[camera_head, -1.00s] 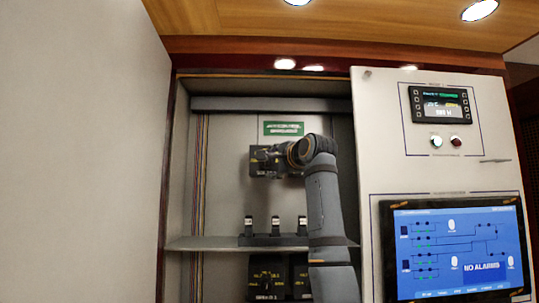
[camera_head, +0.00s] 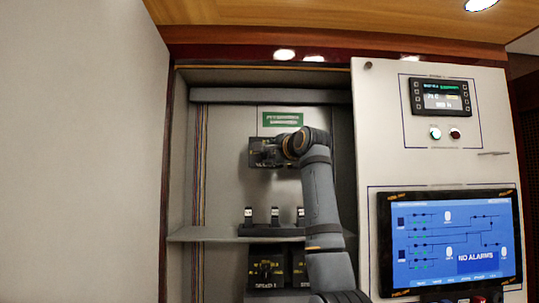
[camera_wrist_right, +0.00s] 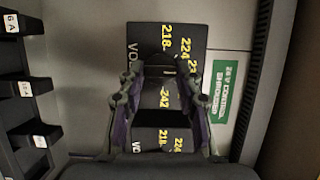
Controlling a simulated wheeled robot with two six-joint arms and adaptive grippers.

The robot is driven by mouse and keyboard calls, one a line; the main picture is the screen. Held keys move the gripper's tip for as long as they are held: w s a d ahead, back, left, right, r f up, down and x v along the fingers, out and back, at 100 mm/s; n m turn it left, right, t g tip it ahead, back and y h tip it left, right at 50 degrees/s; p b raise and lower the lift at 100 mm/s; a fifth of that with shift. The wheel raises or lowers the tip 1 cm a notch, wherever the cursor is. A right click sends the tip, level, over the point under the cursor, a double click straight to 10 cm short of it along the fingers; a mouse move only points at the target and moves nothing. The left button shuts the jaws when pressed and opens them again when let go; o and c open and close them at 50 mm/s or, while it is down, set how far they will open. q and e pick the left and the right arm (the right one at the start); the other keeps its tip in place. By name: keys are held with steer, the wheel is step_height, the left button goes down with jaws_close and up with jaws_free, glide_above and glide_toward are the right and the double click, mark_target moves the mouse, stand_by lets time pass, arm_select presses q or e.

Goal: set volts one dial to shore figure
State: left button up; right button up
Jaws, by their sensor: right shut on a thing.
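The volts one dial appears to be on a black plate (camera_wrist_right: 145,35) with yellow figures such as 218, 224 and 242 in the right wrist view. Its side lettering starts "VO"; the rest is hidden. My right gripper (camera_wrist_right: 163,72) is shut on the dial knob, which the fingers mostly cover, so its pointer cannot be read. In the head view my right gripper (camera_head: 268,152) is against the dark plate in the upper cabinet. A second similar plate (camera_wrist_right: 146,140) lies below the fingers in the wrist view. My left gripper is out of view.
A green sign (camera_head: 283,120) is above the dial. Breaker switches (camera_head: 275,216) stand on a shelf (camera_head: 205,234) below, with more dials (camera_head: 266,268) under it. A small display (camera_head: 440,96) and a large screen (camera_head: 452,240) sit on the right panel. Display figures are too blurred to read.

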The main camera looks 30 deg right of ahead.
steer(key=shift+w+r+n+g+p, duration=0.15)
steer(key=shift+n+g+p, duration=0.35)
steer(key=shift+n+p, duration=0.75)
steer(key=n+g+p, duration=0.1)
steer(key=n+p, duration=0.1)
steer(key=shift+a+n+g+p, duration=0.1)
steer(key=shift+n+g+p, duration=0.2)
steer(key=shift+n+p, duration=0.1)
arm_select(q)
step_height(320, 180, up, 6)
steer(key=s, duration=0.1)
steer(key=shift+p, duration=0.45)
arm_select(e)
steer(key=shift+n+h, duration=0.3)
steer(key=shift+n, duration=0.25)
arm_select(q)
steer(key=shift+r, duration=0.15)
arm_select(e)
steer(key=shift+g, duration=0.3)
steer(key=o, duration=1.1)
steer(key=shift+a, duration=0.1)
steer(key=shift+o, duration=0.2)
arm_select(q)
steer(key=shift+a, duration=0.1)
arm_select(e)
steer(key=shift+r, duration=0.1)
